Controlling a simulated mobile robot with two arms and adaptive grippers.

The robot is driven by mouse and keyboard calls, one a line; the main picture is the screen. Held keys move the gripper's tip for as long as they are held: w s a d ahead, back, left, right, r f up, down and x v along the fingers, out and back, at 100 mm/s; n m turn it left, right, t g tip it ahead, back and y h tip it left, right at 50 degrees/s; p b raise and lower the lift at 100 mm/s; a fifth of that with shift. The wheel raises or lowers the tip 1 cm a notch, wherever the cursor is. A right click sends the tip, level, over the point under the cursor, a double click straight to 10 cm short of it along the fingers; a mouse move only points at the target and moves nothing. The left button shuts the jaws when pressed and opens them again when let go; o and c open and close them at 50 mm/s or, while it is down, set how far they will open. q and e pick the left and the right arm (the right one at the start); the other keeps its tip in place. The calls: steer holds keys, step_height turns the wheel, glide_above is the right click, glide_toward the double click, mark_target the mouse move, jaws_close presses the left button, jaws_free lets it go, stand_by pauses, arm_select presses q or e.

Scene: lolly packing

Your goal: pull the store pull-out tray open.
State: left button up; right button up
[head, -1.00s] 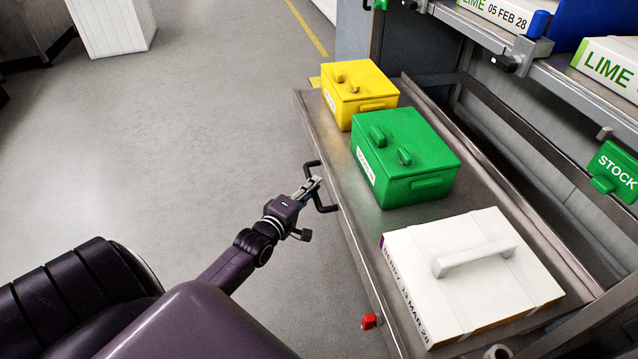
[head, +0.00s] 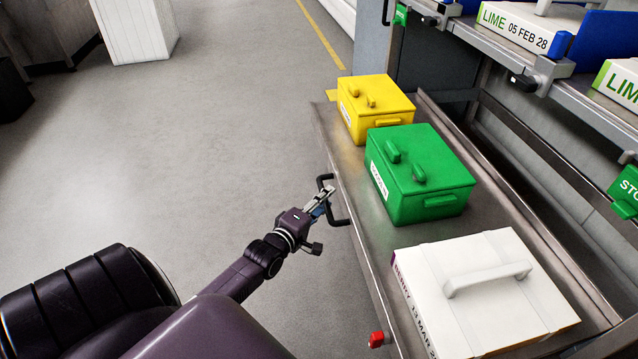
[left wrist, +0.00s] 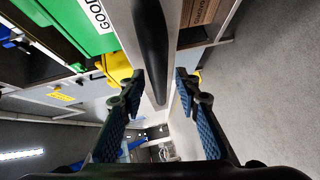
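The metal pull-out tray (head: 355,232) projects from the rack into the aisle. It carries a yellow box (head: 376,110), a green box (head: 420,175) and a white box (head: 485,295). A black handle (head: 341,221) is on its aisle-side edge. My left gripper (head: 327,193) is at this handle, partly covering it. In the left wrist view the dark handle bar (left wrist: 153,45) runs between the two spread fingers of the left gripper (left wrist: 158,80), with a visible gap on each side. My right gripper is in neither view.
The rack's upper shelf (head: 590,110) holds white lime cartons (head: 520,28) behind the tray. A red knob (head: 377,339) sits at the tray's near front edge. The grey floor (head: 200,150) to the left is clear, with a white cabinet (head: 137,30) farther back.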

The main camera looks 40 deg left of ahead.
arm_select(q)
steer(key=s+d+r, duration=0.1)
steer(key=s, duration=1)
steer(key=shift+s+d+r, duration=0.3)
steer(key=shift+s, duration=0.05)
